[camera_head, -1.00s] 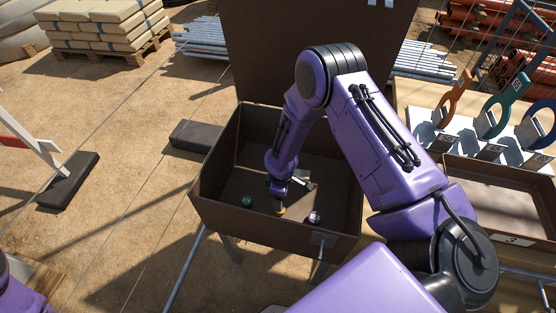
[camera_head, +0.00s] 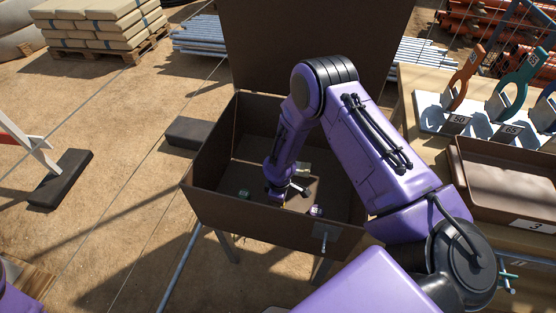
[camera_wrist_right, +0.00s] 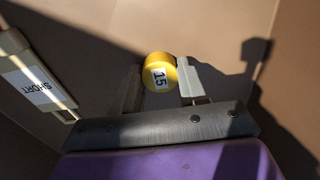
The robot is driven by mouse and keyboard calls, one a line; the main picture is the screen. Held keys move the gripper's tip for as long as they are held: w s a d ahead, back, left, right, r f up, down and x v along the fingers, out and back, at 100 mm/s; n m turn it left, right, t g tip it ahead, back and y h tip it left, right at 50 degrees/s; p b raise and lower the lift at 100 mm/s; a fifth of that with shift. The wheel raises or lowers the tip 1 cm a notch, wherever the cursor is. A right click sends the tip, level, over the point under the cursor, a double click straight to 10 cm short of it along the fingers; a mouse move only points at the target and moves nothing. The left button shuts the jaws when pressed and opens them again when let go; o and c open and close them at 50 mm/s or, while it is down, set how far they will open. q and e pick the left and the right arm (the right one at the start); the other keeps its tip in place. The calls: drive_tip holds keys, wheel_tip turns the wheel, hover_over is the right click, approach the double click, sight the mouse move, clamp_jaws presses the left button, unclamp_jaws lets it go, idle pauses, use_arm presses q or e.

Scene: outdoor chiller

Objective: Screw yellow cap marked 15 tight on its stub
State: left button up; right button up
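A yellow cap (camera_wrist_right: 160,65) marked 15 sits between the two fingers of my right gripper (camera_wrist_right: 160,80) in the right wrist view, with the fingers against its sides. In the head view my right gripper (camera_head: 286,194) points down inside a brown open box; the cap is mostly hidden there. I cannot make out a stub for the 15 cap. My left gripper is out of view.
At right, a table carries a rack (camera_head: 433,113) of numbered wrenches and a brown tray (camera_head: 505,178) marked 3.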

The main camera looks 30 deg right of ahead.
clamp_jaws()
wheel_tip(320, 180, up, 7)
drive_tip(key=p, duration=0.6)
drive_tip(key=shift+r, duration=0.1)
